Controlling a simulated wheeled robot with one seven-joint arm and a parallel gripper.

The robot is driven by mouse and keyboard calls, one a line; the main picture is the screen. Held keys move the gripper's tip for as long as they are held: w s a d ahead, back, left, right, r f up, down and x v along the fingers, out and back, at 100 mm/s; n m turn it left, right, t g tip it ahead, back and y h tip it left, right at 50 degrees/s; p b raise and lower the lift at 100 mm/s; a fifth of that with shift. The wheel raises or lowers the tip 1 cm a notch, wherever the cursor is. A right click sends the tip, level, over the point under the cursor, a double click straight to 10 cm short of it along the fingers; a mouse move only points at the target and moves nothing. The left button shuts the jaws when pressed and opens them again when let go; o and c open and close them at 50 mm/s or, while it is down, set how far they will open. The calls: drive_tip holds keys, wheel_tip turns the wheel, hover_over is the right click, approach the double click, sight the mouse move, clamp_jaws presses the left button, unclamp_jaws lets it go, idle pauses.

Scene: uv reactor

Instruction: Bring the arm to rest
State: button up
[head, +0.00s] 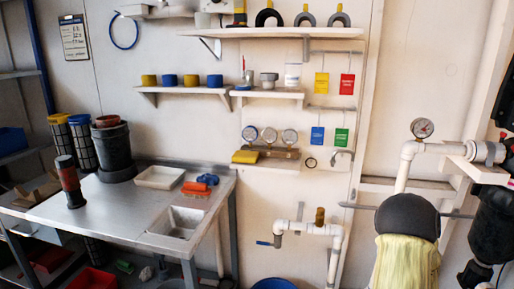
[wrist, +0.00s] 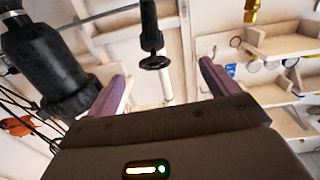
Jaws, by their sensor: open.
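My gripper (wrist: 163,78) shows in the wrist view, with its two purple fingers spread wide apart and nothing held between them. A black rod with a round disc at its end (wrist: 151,40) hangs in the gap as seen from the wrist, apparently beyond the fingers; its distance is hard to judge. A large black cylindrical housing (wrist: 45,55) is close to the left finger in that picture. I cannot make out my gripper in the head view.
In the head view a dark-capped, pale yellow object (head: 407,235) stands near at right. Beside it are white pipe with a gauge (head: 422,128) and a black housing (head: 491,225). A steel bench with a sink (head: 178,222) is at left. Wall shelves (head: 190,90) hold several small items.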

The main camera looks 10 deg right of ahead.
drive_tip(key=w+a+f+g+y, duration=0.1)
drive_tip(key=w+a+g+y, duration=0.15)
drive_tip(key=a, duration=0.55)
drive_tip(key=w+a+f+g+y, duration=0.1)
drive_tip(key=a+g, duration=0.3)
drive_tip(key=a, duration=0.4)
drive_tip(key=s+a+r+n+g+y, duration=0.15)
drive_tip(key=s+a+g, duration=0.25)
drive_tip(key=s+a, duration=0.4)
drive_tip(key=s+a+n+g+y, duration=0.25)
drive_tip(key=s+a, duration=0.35)
drive_tip(key=a, duration=0.4)
wheel_tip(320, 180, up, 29)
drive_tip(key=p, duration=2.8)
drive_tip(key=shift+w+d+n+g+p, duration=0.15)
drive_tip(key=shift+n+g+p, duration=0.15)
drive_tip(key=shift+p, duration=0.05)
drive_tip(key=shift+f, duration=0.15)
